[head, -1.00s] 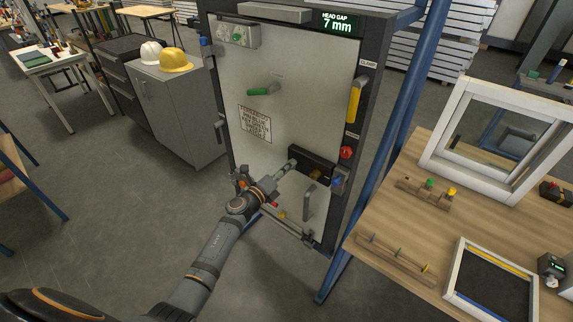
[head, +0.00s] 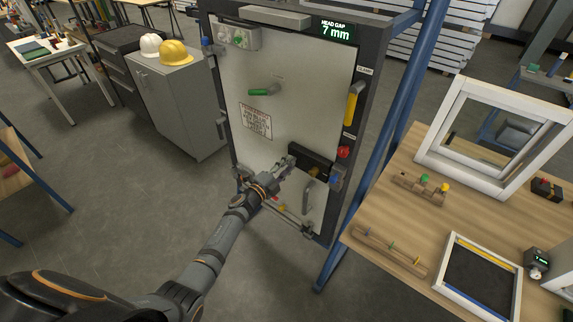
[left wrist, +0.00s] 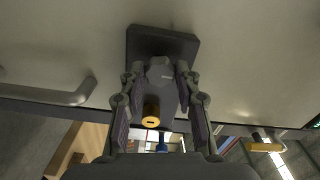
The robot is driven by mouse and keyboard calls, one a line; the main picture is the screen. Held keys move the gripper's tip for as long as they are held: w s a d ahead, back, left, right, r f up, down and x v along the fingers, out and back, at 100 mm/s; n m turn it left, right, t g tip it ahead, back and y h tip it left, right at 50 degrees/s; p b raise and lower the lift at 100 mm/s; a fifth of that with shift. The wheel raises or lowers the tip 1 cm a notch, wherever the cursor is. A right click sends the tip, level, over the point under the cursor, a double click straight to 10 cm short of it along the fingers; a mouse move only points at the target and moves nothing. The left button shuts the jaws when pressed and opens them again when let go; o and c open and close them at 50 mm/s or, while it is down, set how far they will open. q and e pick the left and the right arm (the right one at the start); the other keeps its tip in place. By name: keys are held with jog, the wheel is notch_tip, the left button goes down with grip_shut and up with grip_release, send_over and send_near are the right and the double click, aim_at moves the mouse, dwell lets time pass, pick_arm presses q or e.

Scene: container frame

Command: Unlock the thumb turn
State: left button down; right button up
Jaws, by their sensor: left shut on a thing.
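The door (head: 300,110) stands in a dark frame, with a dark lock case (head: 318,163) low on its right side. My left gripper (head: 286,165) is at the left part of this case. In the left wrist view, the dark grey thumb turn (left wrist: 161,88) stands out from a dark square plate (left wrist: 160,45). My left gripper (left wrist: 160,100) has its two fingers on either side of the thumb turn and is shut on it. A brass cylinder (left wrist: 151,116) shows beyond it. The gripper hides part of the case in the head view. My right gripper is not in view.
A grey pull handle (head: 308,196) is below the case. A red knob (head: 343,153) and a yellow handle (head: 351,104) are on the right frame side. A green handle (head: 265,92) is higher on the door. A wooden bench (head: 400,215) stands at right.

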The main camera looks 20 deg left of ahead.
pick_arm(q)
jog(key=c, duration=2.1)
grip_release()
jog(key=o, duration=1.1)
jog(key=shift+o, duration=0.2)
jog(key=v, duration=1.2)
jog(key=shift+f, duration=0.1)
